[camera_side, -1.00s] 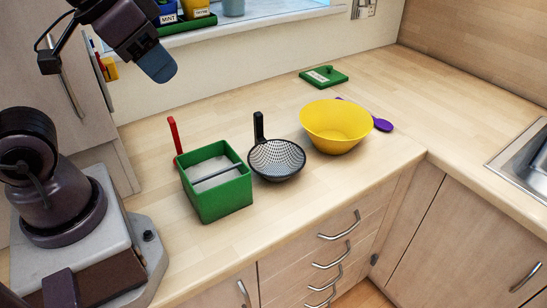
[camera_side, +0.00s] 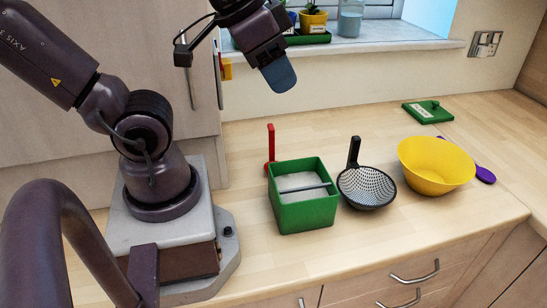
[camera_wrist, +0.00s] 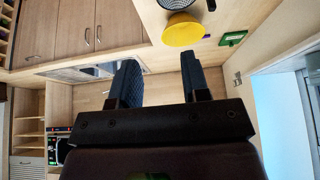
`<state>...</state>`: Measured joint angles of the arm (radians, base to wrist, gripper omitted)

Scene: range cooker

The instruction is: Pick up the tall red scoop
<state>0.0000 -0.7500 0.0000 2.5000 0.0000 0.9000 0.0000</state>
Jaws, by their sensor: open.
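The tall red scoop (camera_side: 271,144) stands with its red handle upright at the back left of the green box (camera_side: 305,214). Its lower part is mostly hidden behind the box, so I cannot tell how it rests. The green box is open-topped, with pale content and a dark bar across it. My gripper (camera_side: 280,78) is high above the counter, above and behind the scoop in the side view, and apart from it. In the wrist view my gripper (camera_wrist: 160,80) has its two dark fingers apart with nothing between them. The scoop does not show there.
A black strainer (camera_side: 367,188) stands right of the green box, then a yellow bowl (camera_side: 436,167) with a purple spoon (camera_side: 484,174) behind it. A green lid (camera_side: 427,112) lies at the back. Potted plants stand on the windowsill (camera_side: 380,50).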

